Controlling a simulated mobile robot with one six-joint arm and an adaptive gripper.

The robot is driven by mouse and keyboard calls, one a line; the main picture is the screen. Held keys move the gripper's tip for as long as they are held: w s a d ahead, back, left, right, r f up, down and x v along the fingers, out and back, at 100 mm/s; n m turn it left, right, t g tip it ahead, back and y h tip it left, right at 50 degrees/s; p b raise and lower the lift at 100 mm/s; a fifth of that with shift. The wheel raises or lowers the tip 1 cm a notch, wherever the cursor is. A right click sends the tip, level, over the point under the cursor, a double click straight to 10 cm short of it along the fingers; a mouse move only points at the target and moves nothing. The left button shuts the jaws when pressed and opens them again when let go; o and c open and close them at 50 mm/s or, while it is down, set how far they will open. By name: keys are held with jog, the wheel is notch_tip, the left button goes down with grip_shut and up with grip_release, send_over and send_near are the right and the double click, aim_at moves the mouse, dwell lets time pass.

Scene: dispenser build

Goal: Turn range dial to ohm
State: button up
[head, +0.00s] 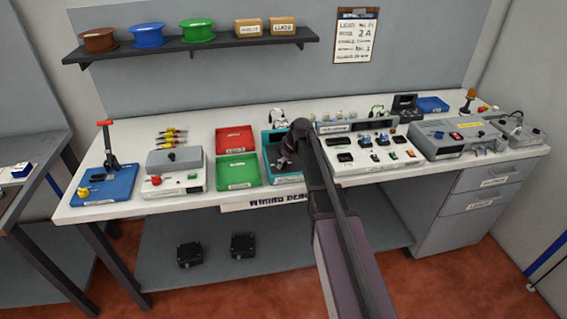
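My gripper (296,143) is a small dark shape at the far end of my arm, above the teal tray (287,179) near the middle of the bench. I cannot tell whether its fingers are open or shut. No dial marked with ohm can be read at this size. A dark instrument (405,105) stands at the back right of the bench, and its face is too small to make out. A grey box with a small dark knob (172,155) sits at the left of the bench. My gripper is apart from both.
The white bench (232,204) holds a red tray (234,139), a green tray (238,170), a blue fixture (110,185), a white component panel (352,178) and a grey powered unit (440,140). A shelf (200,43) with spools hangs above. My arm hides part of the middle.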

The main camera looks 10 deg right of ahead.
grip_shut()
jog(key=shift+m, duration=0.4)
jog(key=m+h, duration=0.1)
jog(key=m, duration=0.1)
jog(key=m+t+h, duration=0.1)
jog(key=m, duration=0.1)
jog(key=shift+s+a+m, duration=0.1)
jog(key=shift+s+m, duration=0.05)
jog(key=shift+m, duration=0.25)
jog(key=m+h, duration=0.1)
jog(key=m, duration=0.2)
jog(key=m+h, duration=0.1)
jog(key=m, duration=0.2)
jog(key=shift+a, duration=0.1)
jog(key=o, duration=0.8)
grip_release()
jog(key=shift+c, duration=0.2)
